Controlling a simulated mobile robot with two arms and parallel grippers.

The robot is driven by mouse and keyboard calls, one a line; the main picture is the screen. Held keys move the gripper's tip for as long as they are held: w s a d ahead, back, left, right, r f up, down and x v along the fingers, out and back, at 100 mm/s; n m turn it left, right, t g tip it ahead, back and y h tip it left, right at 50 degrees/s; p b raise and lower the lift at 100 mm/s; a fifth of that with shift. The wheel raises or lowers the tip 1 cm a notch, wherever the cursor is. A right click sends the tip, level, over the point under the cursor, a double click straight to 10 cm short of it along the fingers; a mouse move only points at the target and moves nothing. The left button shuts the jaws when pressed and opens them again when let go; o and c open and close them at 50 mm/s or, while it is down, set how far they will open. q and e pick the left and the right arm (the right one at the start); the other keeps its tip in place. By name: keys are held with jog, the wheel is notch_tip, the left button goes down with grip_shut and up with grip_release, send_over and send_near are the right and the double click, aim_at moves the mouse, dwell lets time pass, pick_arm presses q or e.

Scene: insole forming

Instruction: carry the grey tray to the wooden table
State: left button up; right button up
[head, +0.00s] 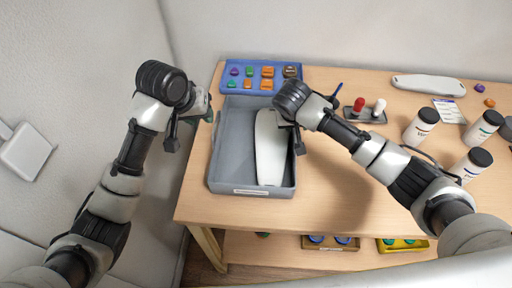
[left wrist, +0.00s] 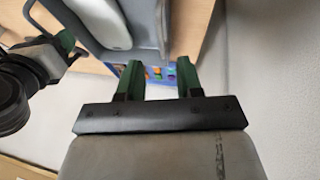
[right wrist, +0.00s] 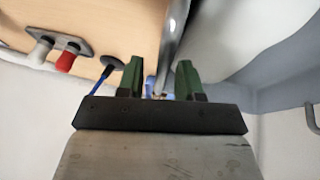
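The grey tray (head: 232,136) lies on the left part of the wooden table (head: 330,195), with a long white insole-shaped piece (head: 270,150) in it. Contact is unclear in both wrist views.
A blue organizer (head: 236,69) with coloured pieces stands behind the tray. A small holder (head: 364,115) with red and white knobs and several white bottles (head: 421,125) stand to the right. A wall is close on the left.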

jog(key=shift+a+r, duration=0.1)
jog(key=shift+r, duration=0.15)
pick_arm(q)
jog(key=shift+v, duration=0.9)
pick_arm(e)
jog(key=v, duration=1.1)
jog(key=shift+r, duration=0.25)
jog(key=shift+s+a, duration=0.1)
